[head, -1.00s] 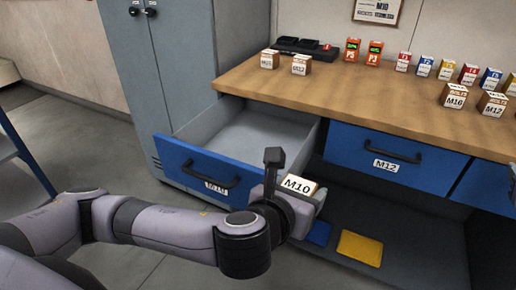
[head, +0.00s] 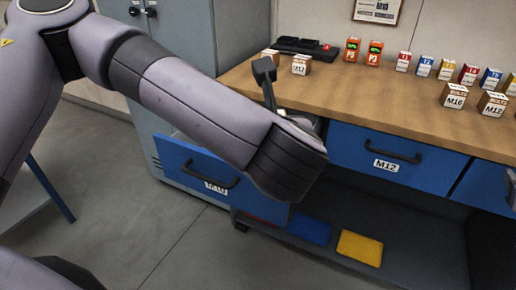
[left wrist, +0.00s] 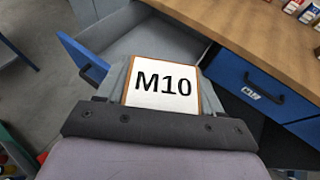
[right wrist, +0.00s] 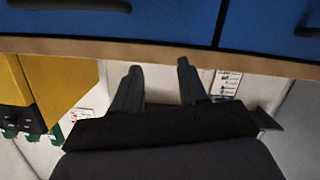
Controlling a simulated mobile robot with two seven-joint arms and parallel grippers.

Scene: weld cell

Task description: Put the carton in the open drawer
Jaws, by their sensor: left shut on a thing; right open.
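The carton (left wrist: 162,85), with a white top marked M10, is gripped between the fingers of my left gripper (left wrist: 160,92) in the left wrist view. In the head view my left arm hides the carton and most of the drawer's inside. The open drawer (head: 190,163) has a blue front with a black handle and a label partly readable as M10. In the left wrist view its grey interior (left wrist: 150,42) shows beyond the carton. My right gripper (right wrist: 158,85) is open and empty in the right wrist view, with blue drawer fronts at the top of that picture.
A closed M12 drawer (head: 375,150) is to the right. A yellow flat item (head: 360,247) lies on the lower shelf.

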